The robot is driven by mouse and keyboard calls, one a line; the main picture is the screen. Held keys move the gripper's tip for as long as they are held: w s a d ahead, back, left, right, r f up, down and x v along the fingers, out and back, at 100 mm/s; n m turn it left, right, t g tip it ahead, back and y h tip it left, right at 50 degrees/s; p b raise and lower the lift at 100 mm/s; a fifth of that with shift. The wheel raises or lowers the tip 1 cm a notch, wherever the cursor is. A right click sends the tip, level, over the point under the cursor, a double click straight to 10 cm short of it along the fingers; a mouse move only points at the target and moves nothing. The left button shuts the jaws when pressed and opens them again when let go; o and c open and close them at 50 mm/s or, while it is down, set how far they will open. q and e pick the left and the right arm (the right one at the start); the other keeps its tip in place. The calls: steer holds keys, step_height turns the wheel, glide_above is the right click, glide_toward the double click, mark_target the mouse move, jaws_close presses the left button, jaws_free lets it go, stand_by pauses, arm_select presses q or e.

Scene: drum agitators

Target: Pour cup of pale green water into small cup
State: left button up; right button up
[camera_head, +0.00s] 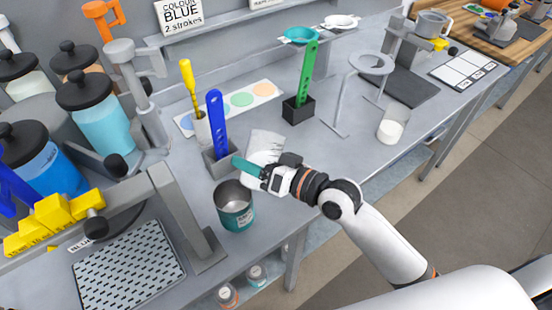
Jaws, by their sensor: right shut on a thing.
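My right gripper (268,174) reaches in from the right over the bench. It is shut on a narrow teal piece (246,166) that points left; what this piece belongs to is unclear. A pale, whitish object (265,140) lies just behind the gripper and is partly hidden by it. A metal cup with a teal outside (236,212) stands upright below and left of the gripper, apart from it; its inside looks grey. A small clear cup with white at its bottom (391,127) stands near the bench's right edge. I cannot make out pale green water. My left gripper is not in view.
A blue tool in a grey holder (214,125) and a green tool in a black holder (303,90) stand close behind. A ring stand (346,95) is to the right. Lidded jars (97,115) and a yellow-topped stand (50,222) crowd the left. Bench between the gripper and small cup is clear.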

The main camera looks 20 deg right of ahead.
steer(key=shift+r+m, duration=0.3)
steer(key=shift+r, duration=0.05)
steer(key=shift+r+m+g+p, duration=0.3)
steer(key=shift+m+p, duration=0.1)
steer(key=shift+p, duration=0.1)
stand_by(0.6)
steer(key=shift+s+f+m+g+y, duration=0.15)
steer(key=shift+f+m+g, duration=0.15)
steer(key=shift+m, duration=0.6)
steer(key=shift+w+f+m+g+y, duration=0.15)
steer(key=shift+f+m+g, duration=0.1)
steer(key=shift+m, duration=0.65)
stand_by(4.8)
